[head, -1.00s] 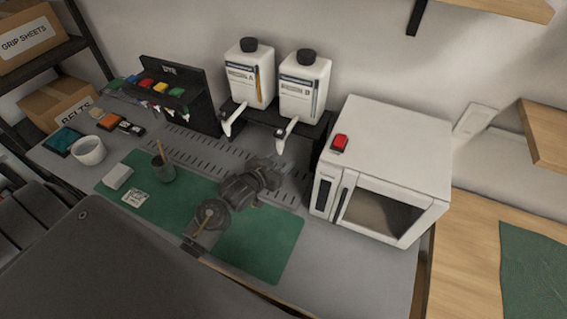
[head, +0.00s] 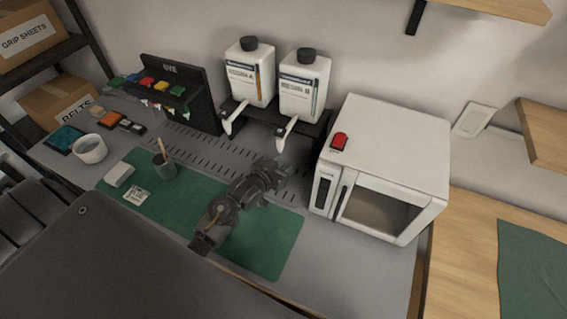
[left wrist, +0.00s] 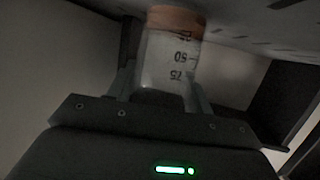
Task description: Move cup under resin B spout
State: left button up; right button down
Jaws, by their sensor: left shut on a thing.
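The cup (left wrist: 170,62) is clear, with printed measure marks and an orange-brown band at the top of the left wrist view. My left gripper (left wrist: 165,88) is shut on it, with a finger on each side. In the head view my left gripper (head: 268,178) is over the slotted grey strip, in front of and below the resin B spout (head: 286,132); the cup is hidden there by the gripper and arm. The white resin B bottle (head: 302,98) stands on a dark stand, right of the resin A bottle (head: 248,88). My right gripper is not in view.
A white oven (head: 390,150) with a red button on top stands close right of the gripper. A green mat (head: 270,245) lies below my arm. A dark pot (head: 164,168) with a stick, a white bowl (head: 89,149) and a dye rack (head: 190,90) are left.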

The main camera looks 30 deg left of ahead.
pick_arm(q)
jog(key=o, duration=1)
jog(key=shift+f, duration=0.15)
jog(key=shift+r, duration=0.2)
jog(key=b+v, duration=0.1)
jog(key=v, duration=1.1)
jog(key=shift+d+f, duration=0.1)
